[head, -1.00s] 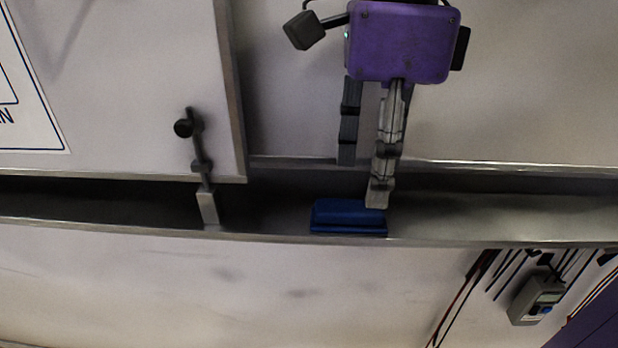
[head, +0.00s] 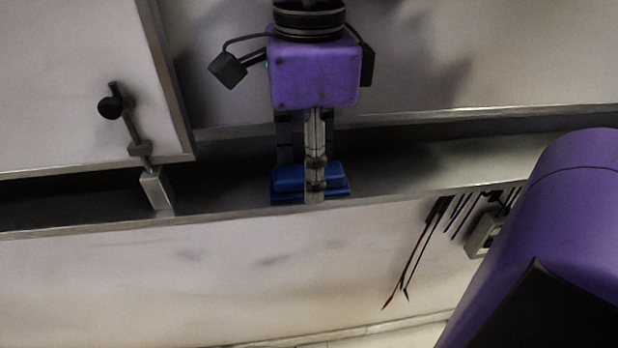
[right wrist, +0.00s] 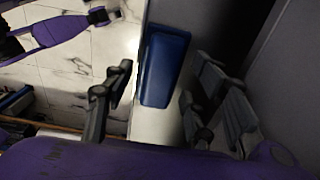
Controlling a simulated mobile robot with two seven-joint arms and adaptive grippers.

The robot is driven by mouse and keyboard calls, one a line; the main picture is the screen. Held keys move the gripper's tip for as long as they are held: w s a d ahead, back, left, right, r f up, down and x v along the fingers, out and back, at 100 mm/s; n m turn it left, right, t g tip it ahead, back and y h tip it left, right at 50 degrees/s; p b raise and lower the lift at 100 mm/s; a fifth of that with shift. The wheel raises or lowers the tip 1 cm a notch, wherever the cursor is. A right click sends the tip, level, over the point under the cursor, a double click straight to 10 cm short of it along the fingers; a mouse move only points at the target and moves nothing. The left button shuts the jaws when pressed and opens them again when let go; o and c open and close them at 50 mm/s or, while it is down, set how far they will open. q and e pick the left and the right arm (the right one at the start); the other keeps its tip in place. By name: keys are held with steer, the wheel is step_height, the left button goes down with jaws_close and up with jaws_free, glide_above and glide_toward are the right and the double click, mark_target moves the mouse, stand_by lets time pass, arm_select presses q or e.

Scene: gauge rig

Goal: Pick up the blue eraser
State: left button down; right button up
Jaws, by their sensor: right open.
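The blue eraser (head: 290,180) lies in the metal tray (head: 400,172) below the white board. My right gripper (head: 302,178) is over it, pointing down. One finger crosses in front of the eraser in the head view and hides part of it. In the right wrist view the eraser (right wrist: 163,68) shows between the spread fingers of the right gripper (right wrist: 163,103), with gaps on both sides. It rests on the tray, and the gripper is open and empty. I do not make out my left gripper in either view.
A stand with a dark round knob (head: 133,140) is in the tray left of the eraser. Red and black leads (head: 415,245) and a grey meter (head: 484,235) hang below the tray at the right. The tray right of the eraser is clear.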

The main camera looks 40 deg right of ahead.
steer(key=c, duration=1.3)
steer(key=shift+o, duration=0.2)
steer(key=shift+w+r, duration=0.1)
steer(key=shift+r, duration=0.45)
step_height(320, 180, up, 2)
steer(key=shift+r, duration=0.25)
steer(key=s+a+r, duration=0.3)
steer(key=s+r, duration=0.1)
steer(key=s, duration=0.2)
steer(key=s+a+r, duration=0.3)
steer(key=s+r, duration=0.2)
steer(key=s, duration=0.1)
steer(key=shift+s+a+r, duration=0.25)
steer(key=shift+s+a, duration=0.05)
